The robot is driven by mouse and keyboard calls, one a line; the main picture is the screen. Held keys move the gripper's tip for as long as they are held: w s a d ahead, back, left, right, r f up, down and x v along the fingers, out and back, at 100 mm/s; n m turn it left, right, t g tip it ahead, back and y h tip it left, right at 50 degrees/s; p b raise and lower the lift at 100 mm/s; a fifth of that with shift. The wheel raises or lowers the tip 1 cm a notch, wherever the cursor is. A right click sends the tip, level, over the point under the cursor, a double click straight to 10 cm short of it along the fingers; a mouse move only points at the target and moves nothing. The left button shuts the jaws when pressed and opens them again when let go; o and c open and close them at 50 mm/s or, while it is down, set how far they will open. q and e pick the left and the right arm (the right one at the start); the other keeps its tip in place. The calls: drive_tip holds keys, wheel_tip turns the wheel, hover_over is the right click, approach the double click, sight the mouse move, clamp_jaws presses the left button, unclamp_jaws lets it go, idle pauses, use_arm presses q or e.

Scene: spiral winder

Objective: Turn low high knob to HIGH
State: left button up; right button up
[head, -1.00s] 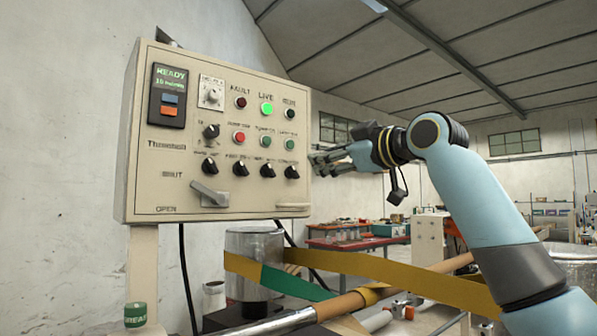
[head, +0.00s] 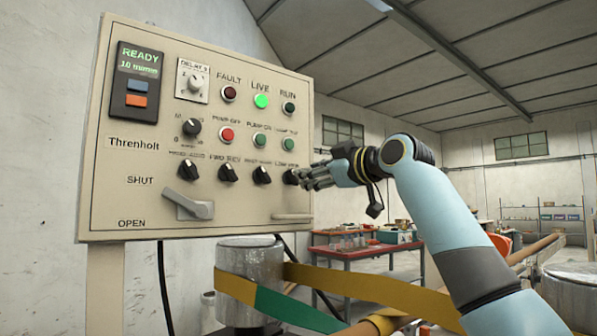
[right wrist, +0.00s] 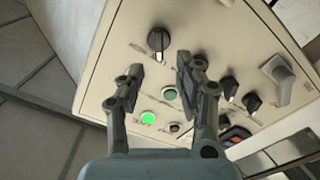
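The low high knob (head: 290,177) is the rightmost black knob in the lower row of the beige control panel (head: 240,200). Its label is partly legible in the head view. In the right wrist view the knob (right wrist: 158,42) lies just beyond my fingertips, with its pale pointer line visible. My right gripper (head: 302,175) is at the panel's right edge, beside the knob. In the right wrist view its fingers (right wrist: 160,75) are apart with nothing between them. I cannot tell whether a finger touches the knob. My left gripper is not in view.
More black knobs (head: 262,175) stand to the left in the same row. A grey shut/open lever (head: 188,204) juts out below them. A lit green live lamp (head: 261,101) is above. A metal drum (head: 250,262) with yellow and green bands stands below the panel.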

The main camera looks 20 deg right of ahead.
sight(292, 177)
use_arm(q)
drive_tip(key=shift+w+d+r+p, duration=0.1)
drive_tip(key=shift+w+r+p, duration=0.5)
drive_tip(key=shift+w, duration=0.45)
use_arm(e)
drive_tip(key=x, duration=0.5)
drive_tip(key=shift+w+d+f, duration=0.1)
drive_tip(key=shift+w+f, duration=0.05)
drive_tip(key=shift+w, duration=0.2)
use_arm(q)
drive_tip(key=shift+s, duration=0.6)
use_arm(e)
clamp_jaws()
